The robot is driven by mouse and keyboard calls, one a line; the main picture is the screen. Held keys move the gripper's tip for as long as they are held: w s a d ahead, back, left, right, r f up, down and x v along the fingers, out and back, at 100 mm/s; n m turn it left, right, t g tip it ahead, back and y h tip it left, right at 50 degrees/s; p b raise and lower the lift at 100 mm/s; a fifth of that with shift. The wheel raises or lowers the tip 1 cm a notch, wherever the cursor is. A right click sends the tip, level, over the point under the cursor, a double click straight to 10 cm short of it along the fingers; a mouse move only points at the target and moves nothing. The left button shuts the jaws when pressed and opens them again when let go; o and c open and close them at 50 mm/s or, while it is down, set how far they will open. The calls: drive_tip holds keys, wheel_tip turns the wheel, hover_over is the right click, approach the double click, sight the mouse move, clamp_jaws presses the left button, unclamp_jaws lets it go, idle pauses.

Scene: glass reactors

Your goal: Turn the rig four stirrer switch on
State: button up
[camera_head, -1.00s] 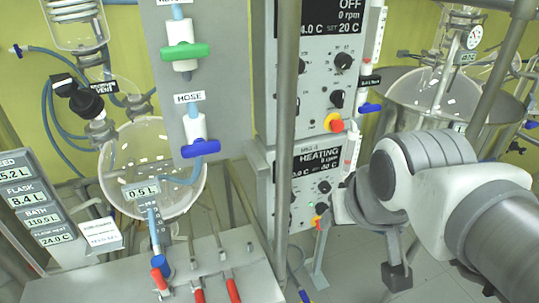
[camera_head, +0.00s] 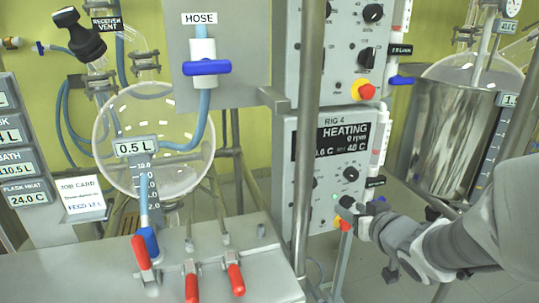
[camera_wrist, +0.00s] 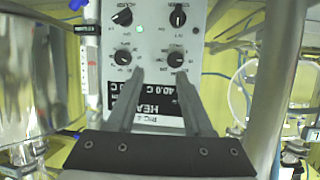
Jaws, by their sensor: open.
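The rig four control box (camera_head: 330,170) has a display (camera_head: 345,139) reading HEATING, 0 rpm and 40 C. In the wrist view the panel (camera_wrist: 150,44) appears upside down, with an upper left knob (camera_wrist: 122,17), upper right knob (camera_wrist: 178,17), lower left knob (camera_wrist: 122,57) and lower right knob (camera_wrist: 175,57). A green lamp (camera_wrist: 141,29) is lit between the upper knobs. The knob labels are too small to read surely, so I cannot tell which is the stirrer switch. My gripper (camera_wrist: 160,74) is open and empty, its fingertips near the lower knobs.
A red and yellow button (camera_head: 345,225) is low on the box, near my gripper. A metal post (camera_head: 307,150) stands in front of the box's left part. A steel vessel (camera_head: 450,130) stands right.

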drive_tip(key=w+a+f+n+y+p, duration=0.1)
drive_tip(key=w+a+f, duration=0.1)
drive_tip(key=w+f, duration=0.4)
drive_tip(key=w+a+f+n+y+p, duration=0.1)
drive_tip(key=w+a+f+p, duration=0.1)
drive_tip(key=w+f, duration=0.3)
drive_tip(key=w+a, duration=0.1)
drive_tip(key=w, duration=0.2)
drive_tip(key=shift+w+a+f, duration=0.25)
drive_tip(key=shift+a+f, duration=0.1)
idle(0.5)
clamp_jaws()
